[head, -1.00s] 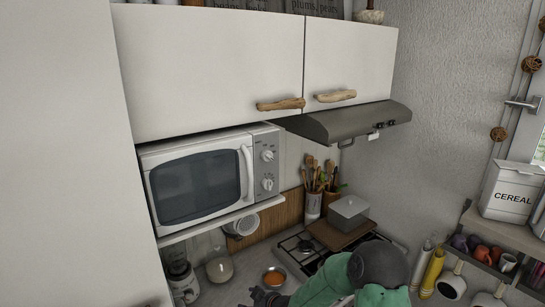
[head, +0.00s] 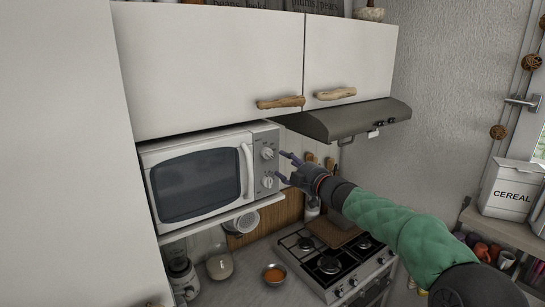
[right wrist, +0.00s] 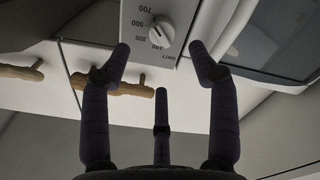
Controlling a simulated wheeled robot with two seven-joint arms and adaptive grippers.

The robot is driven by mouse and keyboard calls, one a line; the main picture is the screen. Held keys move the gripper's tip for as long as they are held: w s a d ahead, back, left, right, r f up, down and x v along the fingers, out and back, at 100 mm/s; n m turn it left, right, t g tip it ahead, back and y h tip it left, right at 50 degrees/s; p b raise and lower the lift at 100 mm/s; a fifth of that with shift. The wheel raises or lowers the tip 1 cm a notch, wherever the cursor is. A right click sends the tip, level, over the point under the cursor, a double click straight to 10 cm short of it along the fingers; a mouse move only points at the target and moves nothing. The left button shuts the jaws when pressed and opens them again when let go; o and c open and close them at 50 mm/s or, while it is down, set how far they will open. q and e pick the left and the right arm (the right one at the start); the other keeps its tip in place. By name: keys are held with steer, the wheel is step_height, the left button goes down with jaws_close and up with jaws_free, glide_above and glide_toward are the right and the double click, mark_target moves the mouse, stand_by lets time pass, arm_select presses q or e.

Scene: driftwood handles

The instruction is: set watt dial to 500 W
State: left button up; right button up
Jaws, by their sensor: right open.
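The white microwave (head: 195,180) sits on a shelf under the wall cabinets, with a grey control panel on its right side. The watt dial (head: 267,153) is the upper of two round knobs there. In the right wrist view the watt dial (right wrist: 161,31) shows white with a 700, 500, 300, 100 scale; its exact setting is hard to read. My right gripper (head: 283,165) is open and empty, just right of the panel, apart from the knobs. In the right wrist view its fingers (right wrist: 160,62) are spread below the dial. My left gripper is out of view.
The lower knob (head: 268,182) is close below the watt dial. The microwave door handle (head: 246,172) stands out left of the panel. Wooden cabinet handles (head: 281,103) and the range hood (head: 340,120) are above. The stove (head: 325,258) is below.

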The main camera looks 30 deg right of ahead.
mark_target(271, 156)
steer(key=w, duration=0.2)
steer(key=w+p, duration=0.1)
steer(key=w, duration=0.5)
steer(key=shift+a+p, duration=0.35)
steer(key=shift+p, duration=0.05)
steer(key=c, duration=1.1)
